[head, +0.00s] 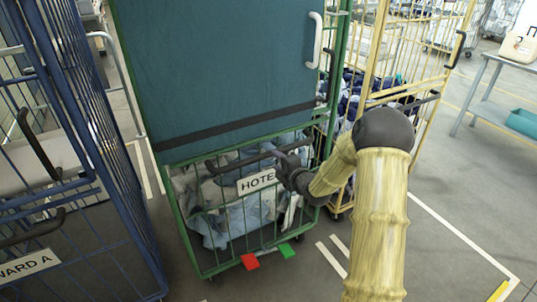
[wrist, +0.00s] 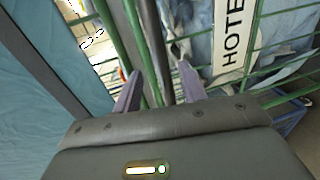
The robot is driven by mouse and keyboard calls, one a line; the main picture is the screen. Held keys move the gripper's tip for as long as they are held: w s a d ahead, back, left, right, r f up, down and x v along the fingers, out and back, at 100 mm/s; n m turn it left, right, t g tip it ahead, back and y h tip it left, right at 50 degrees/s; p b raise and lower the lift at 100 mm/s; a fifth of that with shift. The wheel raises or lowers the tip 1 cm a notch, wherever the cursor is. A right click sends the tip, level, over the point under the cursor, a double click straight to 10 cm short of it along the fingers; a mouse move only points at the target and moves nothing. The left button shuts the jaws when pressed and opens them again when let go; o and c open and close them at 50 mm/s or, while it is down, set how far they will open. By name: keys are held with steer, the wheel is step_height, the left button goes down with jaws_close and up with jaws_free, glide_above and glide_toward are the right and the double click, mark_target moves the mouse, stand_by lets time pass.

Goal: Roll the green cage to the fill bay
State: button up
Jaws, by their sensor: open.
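The green cage (head: 183,215) stands upright in the middle of the head view, with a teal cover (head: 220,70) on its upper part and grey-blue laundry (head: 240,218) below. A white sign (head: 257,181) beginning "HOTE" hangs on its front. A dark handle bar (head: 228,166) crosses the front above the sign. My gripper (head: 284,168) is at the right part of this bar. In the wrist view, my gripper (wrist: 158,88) is open, with the dark bar (wrist: 152,45) between its fingers; contact cannot be told. Which floor marking is the fill bay cannot be told.
A blue cage (head: 105,170) marked "WARD A" stands close at left. A yellow cage (head: 415,50) with dark laundry is behind at right. Red (head: 250,261) and green (head: 287,250) pedals sit at the green cage's base. Floor at right is open, with white lines (head: 455,232); a grey table (head: 490,95) stands beyond.

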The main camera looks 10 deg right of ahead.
mark_target(270, 156)
steer(key=x, duration=0.7)
steer(key=shift+c, duration=0.2)
jaws_close()
